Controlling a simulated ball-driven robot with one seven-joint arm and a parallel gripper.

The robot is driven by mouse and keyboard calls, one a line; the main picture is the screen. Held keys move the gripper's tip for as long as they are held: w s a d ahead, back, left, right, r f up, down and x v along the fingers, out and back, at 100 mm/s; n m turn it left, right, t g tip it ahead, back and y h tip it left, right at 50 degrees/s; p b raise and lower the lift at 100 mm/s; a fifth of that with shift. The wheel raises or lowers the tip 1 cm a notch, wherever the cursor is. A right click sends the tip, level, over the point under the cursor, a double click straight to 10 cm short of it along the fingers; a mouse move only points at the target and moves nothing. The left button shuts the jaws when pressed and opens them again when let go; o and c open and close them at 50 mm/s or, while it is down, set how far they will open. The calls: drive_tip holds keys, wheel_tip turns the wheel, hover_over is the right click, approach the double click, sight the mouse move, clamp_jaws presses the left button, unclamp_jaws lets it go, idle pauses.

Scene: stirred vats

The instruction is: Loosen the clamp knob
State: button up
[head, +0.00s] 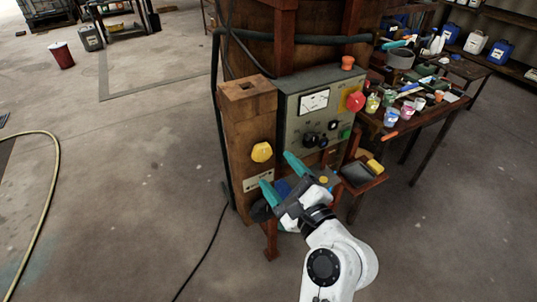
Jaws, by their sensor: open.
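A yellow lobed knob (261,152) sits on the front of the upright wooden post (235,120), above a small pale label plate (259,181); it looks like the clamp knob, but the label is too small to read. My gripper (282,178) has teal fingers spread apart with nothing between them. It is below and right of the yellow knob in the picture, apart from it. One finger overlaps the lower edge of the control panel in view; I cannot tell whether it touches.
Right of the post is a grey control panel (318,105) with a dial, a red knob (355,100) and black knobs. A small tray (358,174) juts out below it. A cluttered bench (425,135) stands at right. A cable lies on the floor; the floor at left is mostly clear.

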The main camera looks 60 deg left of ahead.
sight(264, 156)
drive_tip(key=a, duration=0.6)
drive_tip(key=shift+w+p, duration=0.2)
drive_tip(key=shift+p, duration=0.15)
drive_tip(key=c, duration=1.1)
